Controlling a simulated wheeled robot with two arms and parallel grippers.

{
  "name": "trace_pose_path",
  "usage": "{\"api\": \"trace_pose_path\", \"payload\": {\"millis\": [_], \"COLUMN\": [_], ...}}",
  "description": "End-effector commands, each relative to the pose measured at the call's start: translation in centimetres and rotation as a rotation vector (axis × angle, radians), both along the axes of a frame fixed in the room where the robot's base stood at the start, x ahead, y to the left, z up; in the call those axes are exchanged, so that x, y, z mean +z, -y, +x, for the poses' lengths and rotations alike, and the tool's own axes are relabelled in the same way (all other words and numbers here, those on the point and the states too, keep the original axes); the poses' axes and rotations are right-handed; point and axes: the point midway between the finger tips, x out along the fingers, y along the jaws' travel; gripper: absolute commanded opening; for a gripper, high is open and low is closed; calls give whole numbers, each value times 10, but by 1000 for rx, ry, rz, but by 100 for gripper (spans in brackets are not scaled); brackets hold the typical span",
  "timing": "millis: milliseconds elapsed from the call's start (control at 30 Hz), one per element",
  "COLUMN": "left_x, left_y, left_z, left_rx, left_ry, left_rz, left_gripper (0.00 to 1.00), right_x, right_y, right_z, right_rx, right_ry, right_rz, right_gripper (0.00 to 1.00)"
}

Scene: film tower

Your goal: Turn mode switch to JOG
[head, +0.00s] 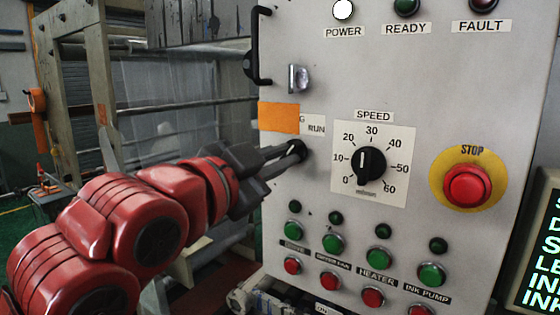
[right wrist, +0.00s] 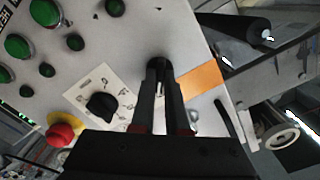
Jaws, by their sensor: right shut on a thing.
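The mode switch (head: 300,147) is a black knob on the grey control panel (head: 322,200), left of the speed dial. It is mostly hidden by fingers in the head view. My right gripper (head: 292,151), on the red arm, is shut on it. In the right wrist view the dark knob (right wrist: 158,63) sits between the tips of my right gripper (right wrist: 160,75). Above the switch is a white label (head: 313,125) reading RUN and a letter G, the rest covered by an orange patch (head: 279,117). The switch's pointing direction is hidden. My left gripper is not in view.
The speed dial (head: 371,163) is right of the switch, with the red stop button (head: 467,186) beyond it. Green and red buttons line the panel below. A metal latch (head: 299,79) and black handle (head: 256,46) stick out above left. The power lamp (head: 344,10) is lit white.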

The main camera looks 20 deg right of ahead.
Motion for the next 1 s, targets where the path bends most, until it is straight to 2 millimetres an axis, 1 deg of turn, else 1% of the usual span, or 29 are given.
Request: {"api": "trace_pose_path", "payload": {"millis": [33,200,600,800,1000], "left_x": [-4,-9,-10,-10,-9], "left_y": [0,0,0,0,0], "left_z": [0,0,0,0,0], "left_rx": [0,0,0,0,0], "left_ry": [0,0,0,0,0], "left_rz": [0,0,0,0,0], "left_gripper": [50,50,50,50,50], "right_x": [-2,-1,0,0,0], "right_y": [0,0,0,-1,-1], "right_z": [0,-1,0,0,0], "right_rx": [1,-1,-2,2,1], "right_ry": [-25,-134,-386,-467,-511], "right_rz": [-18,-105,-302,-366,-400], "right_gripper": [0,0,0,0,0]}}
